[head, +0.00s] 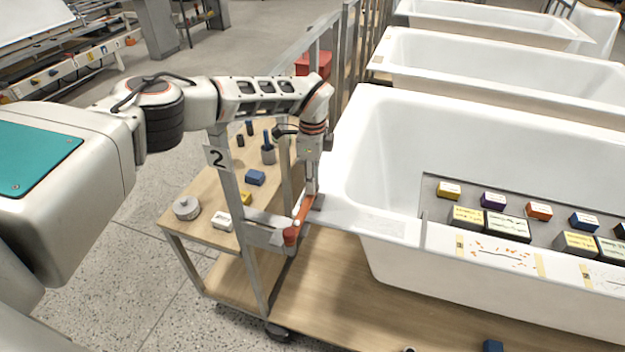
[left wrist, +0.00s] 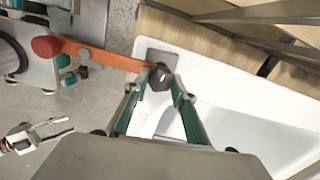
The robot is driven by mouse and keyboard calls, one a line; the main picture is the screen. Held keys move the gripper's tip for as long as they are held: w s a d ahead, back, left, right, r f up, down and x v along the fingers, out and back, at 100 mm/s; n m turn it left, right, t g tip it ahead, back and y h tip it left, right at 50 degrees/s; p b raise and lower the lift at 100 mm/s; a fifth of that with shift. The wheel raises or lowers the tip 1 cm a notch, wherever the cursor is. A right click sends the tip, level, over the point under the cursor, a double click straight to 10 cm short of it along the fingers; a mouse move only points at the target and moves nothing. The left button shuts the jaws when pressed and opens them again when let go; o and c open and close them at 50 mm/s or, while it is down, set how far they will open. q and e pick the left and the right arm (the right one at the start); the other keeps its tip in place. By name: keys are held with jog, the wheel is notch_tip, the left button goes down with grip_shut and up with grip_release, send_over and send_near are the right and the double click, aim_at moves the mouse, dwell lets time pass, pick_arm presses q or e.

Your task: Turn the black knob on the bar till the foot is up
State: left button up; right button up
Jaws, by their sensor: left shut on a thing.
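The orange bar (head: 303,207) runs from a red end piece on a grey post out to the tub corner. It also shows in the left wrist view (left wrist: 105,57). The black knob (left wrist: 160,77) sits at the bar's far end. My left gripper (left wrist: 161,88) is shut on it, one finger on each side; it points down there in the head view (head: 311,190). A grey plate (left wrist: 150,56) lies at the tub corner by the knob. I cannot tell whether it is the foot or touches the rim. My right gripper (left wrist: 58,128) appears open and empty in the left wrist view.
The white tub (head: 375,180) stands on a wooden cart. A grey tray (head: 430,190) with several labelled blocks lies in the tub. More tubs stand behind.

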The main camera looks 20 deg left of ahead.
pick_arm(q)
jog(key=shift+n, duration=0.8)
jog(key=o, duration=1.1)
notch_tip(320, 180, up, 12)
